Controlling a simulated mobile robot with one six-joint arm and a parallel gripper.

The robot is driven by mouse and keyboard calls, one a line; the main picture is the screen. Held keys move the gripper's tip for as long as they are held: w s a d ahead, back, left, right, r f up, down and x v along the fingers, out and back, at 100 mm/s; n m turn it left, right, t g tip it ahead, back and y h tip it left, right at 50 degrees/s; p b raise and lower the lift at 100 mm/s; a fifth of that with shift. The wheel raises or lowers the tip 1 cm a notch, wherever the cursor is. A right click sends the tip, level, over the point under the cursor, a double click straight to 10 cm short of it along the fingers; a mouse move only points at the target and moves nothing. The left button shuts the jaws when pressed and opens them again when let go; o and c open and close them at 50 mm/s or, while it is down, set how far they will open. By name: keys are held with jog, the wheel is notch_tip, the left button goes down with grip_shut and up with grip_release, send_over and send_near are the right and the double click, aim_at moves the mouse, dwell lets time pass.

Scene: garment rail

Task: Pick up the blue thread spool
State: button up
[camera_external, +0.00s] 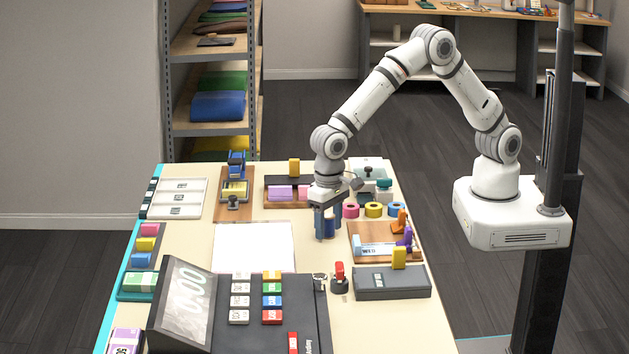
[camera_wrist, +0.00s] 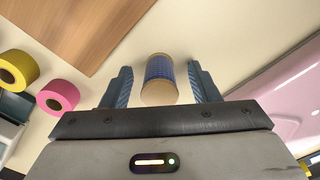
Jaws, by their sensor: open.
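The blue thread spool (camera_wrist: 160,72) stands on the cream table between the two fingers of my gripper (camera_wrist: 161,88) in the wrist view. It has a blue wound middle and tan ends. There is a visible gap between the spool and each finger. In the external view my gripper (camera_external: 327,222) points down over the table, with the blue spool (camera_external: 328,228) partly hidden between its fingers. The gripper is open and holds nothing.
Pink (camera_external: 351,210), yellow (camera_external: 373,209) and blue tape rolls lie right of my gripper. A wooden board (camera_external: 385,256) with small items is at its lower right. A white sheet (camera_external: 253,246) lies left. A dark cash register (camera_external: 250,318) stands in front.

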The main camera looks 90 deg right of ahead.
jog(key=c, duration=1)
jog(key=shift+c, duration=0.2)
jog(key=shift+r, duration=0.1)
